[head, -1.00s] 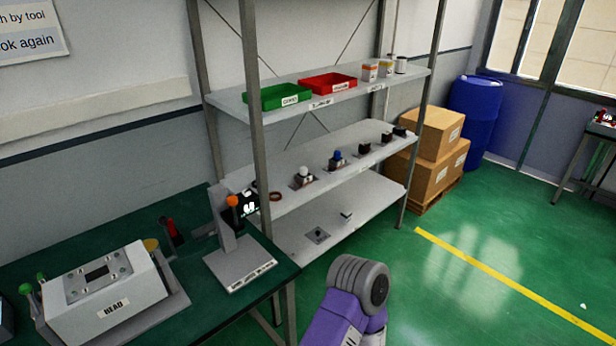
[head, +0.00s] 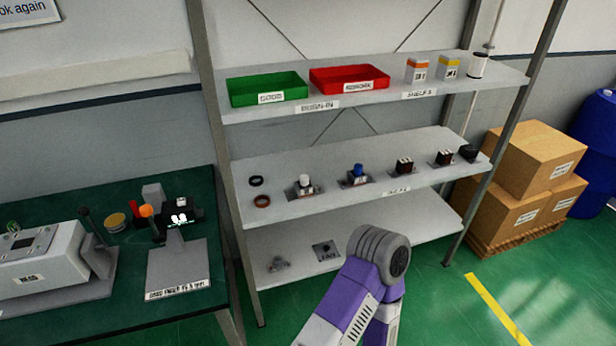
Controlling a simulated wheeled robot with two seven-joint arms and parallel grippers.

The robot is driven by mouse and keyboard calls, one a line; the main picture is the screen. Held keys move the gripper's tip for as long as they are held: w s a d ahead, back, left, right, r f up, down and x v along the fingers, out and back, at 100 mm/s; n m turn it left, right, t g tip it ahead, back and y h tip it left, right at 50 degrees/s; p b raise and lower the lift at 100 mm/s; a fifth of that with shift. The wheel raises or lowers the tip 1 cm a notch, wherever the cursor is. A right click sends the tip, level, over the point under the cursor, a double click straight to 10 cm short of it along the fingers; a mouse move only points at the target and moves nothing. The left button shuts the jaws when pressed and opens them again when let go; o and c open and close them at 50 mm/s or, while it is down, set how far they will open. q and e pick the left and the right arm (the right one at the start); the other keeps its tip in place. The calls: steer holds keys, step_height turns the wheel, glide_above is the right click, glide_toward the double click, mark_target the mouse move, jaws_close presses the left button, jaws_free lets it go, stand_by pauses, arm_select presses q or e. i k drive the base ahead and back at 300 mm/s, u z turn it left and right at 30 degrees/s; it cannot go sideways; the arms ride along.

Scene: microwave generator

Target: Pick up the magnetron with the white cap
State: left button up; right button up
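The magnetron with the white cap (head: 305,184) stands upright on the middle shelf (head: 330,205), left of the magnetron with the blue cap (head: 357,175). Its white cap points up and nothing touches it from above. A purple and grey part of my arm shows at the bottom centre, in front of the lower shelf. Neither of my grippers is in the picture.
Two rings (head: 262,201) lie left of the magnetron; dark parts (head: 404,166) stand to the right. The upper shelf holds a green tray (head: 268,89), a red tray (head: 348,79) and small containers. A workbench (head: 120,320) is left, cardboard boxes (head: 540,158) right.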

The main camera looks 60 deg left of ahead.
mark_target(305, 189)
steer(key=u, duration=0.75)
steer(key=i, duration=1.35)
steer(key=u, duration=1.3)
